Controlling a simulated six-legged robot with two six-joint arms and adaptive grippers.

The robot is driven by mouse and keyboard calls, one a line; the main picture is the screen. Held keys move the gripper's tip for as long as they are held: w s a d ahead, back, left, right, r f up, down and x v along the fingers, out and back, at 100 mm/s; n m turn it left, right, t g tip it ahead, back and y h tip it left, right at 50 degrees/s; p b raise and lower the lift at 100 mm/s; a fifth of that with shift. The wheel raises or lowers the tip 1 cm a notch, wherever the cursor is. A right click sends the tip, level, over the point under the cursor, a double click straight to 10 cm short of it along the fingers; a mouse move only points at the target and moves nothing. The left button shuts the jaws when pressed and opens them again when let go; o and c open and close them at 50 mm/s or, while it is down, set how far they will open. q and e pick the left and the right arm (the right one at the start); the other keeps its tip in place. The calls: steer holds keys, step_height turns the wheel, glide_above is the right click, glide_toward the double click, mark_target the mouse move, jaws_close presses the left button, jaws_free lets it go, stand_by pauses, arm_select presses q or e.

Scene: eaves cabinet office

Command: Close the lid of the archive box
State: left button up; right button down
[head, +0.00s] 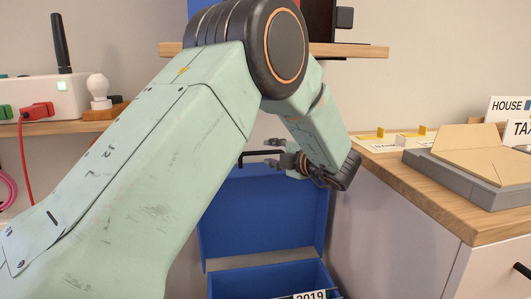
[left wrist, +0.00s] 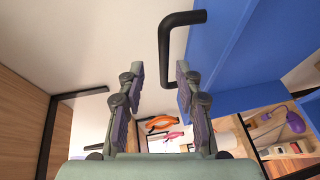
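The blue archive box (head: 268,279) stands low in the middle of the head view, with a "2019" label inside it. Its blue lid (head: 262,222) stands up, open, behind the box; the lid also fills the upper right of the left wrist view (left wrist: 250,50). A black bar handle (head: 256,153) sits at the lid's top edge. My left gripper (head: 275,156) is by the handle's right end. In the left wrist view its two fingers (left wrist: 160,85) are apart, and the bent handle (left wrist: 166,48) shows between and beyond the tips. I cannot tell whether they touch. My right gripper is not in view.
A wooden-topped cabinet (head: 440,205) at right carries a grey box with a cardboard-coloured top (head: 470,165). A shelf (head: 60,128) at left holds a white router (head: 45,98) and a bulb. Another shelf (head: 350,51) is above the lid. My left arm hides much of the middle.

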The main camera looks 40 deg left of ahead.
mark_target(266, 153)
arm_select(q)
steer(key=a, duration=0.1)
steer(key=w+a+f, duration=0.1)
steer(key=a, duration=0.2)
steer(key=shift+w+f, duration=0.3)
steer(key=shift+f, duration=0.1)
steer(key=shift+s+d+r, duration=0.1)
steer(key=shift+s+r, duration=0.1)
steer(key=shift+r, duration=0.25)
steer(key=shift+w+a+f, duration=0.15)
steer(key=shift+a+f, duration=0.15)
steer(key=shift+a, duration=0.05)
steer(key=shift+c, duration=0.4)
steer(key=shift+w, duration=0.1)
steer(key=shift+c, duration=0.8)
steer(key=shift+d+r, duration=0.15)
steer(key=shift+d, duration=0.1)
steer(key=shift+c, duration=2.3)
steer(key=shift+a, duration=0.15)
jaws_close()
